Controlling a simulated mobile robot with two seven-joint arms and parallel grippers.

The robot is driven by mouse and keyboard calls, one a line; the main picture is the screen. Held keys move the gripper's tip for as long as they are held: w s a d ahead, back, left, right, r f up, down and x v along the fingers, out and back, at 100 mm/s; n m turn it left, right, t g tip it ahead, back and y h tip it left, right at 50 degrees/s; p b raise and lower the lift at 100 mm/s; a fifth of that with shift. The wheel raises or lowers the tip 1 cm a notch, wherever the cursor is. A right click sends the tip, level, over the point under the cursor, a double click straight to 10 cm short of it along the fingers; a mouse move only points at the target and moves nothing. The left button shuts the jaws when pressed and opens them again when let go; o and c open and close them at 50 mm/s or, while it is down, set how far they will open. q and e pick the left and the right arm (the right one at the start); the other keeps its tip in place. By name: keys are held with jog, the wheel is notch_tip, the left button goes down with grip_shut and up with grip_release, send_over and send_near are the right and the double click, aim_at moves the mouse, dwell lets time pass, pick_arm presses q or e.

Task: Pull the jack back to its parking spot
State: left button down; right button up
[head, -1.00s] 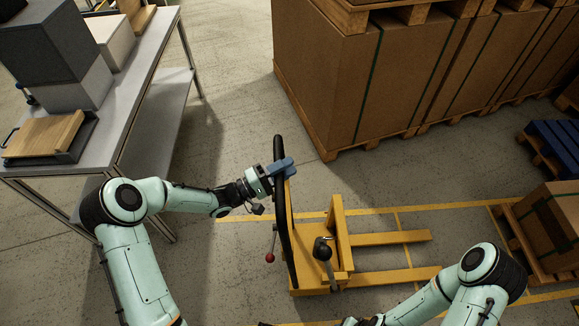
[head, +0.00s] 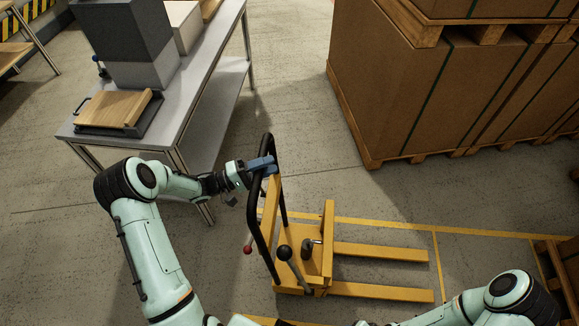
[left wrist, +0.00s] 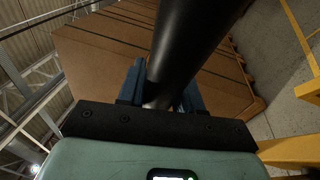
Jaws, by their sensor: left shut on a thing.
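The yellow pallet jack (head: 314,258) stands on the floor in the middle of the head view. Its two forks (head: 385,291) point right, and its black looped handle (head: 256,218) rises at its left end. My left gripper (head: 263,163) is shut on the upper part of the handle. In the left wrist view the black handle tube (left wrist: 183,50) runs between the blue fingers (left wrist: 160,90). Yellow floor lines (head: 350,222) run beside the jack and across the floor near its fork tips. My right gripper is out of view; only part of that arm shows at lower right.
A grey table (head: 205,75) with boxes and a wooden board (head: 115,108) stands at upper left. Large strapped cartons (head: 420,90) on pallets fill the upper right. Bare floor lies left of the jack.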

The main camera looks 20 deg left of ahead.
pick_arm(q)
jog(key=shift+s+a+f, duration=0.1)
jog(key=shift+s+a, duration=0.1)
jog(key=shift+a, duration=0.3)
jog(key=shift+s+a, duration=0.15)
jog(key=shift+a, duration=0.45)
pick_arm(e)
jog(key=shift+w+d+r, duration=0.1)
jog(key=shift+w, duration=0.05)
pick_arm(q)
jog(key=shift+a, duration=0.15)
jog(key=c, duration=0.8)
grip_release()
jog(key=shift+a, duration=0.1)
jog(key=shift+c, duration=0.2)
jog(key=shift+s, duration=0.1)
jog(key=b+v, duration=0.2)
jog(key=v, duration=1.1)
jog(key=shift+a, duration=0.25)
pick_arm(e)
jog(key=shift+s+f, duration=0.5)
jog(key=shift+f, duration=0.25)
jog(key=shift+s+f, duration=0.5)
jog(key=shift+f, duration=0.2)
pick_arm(q)
jog(key=shift+s, duration=0.1)
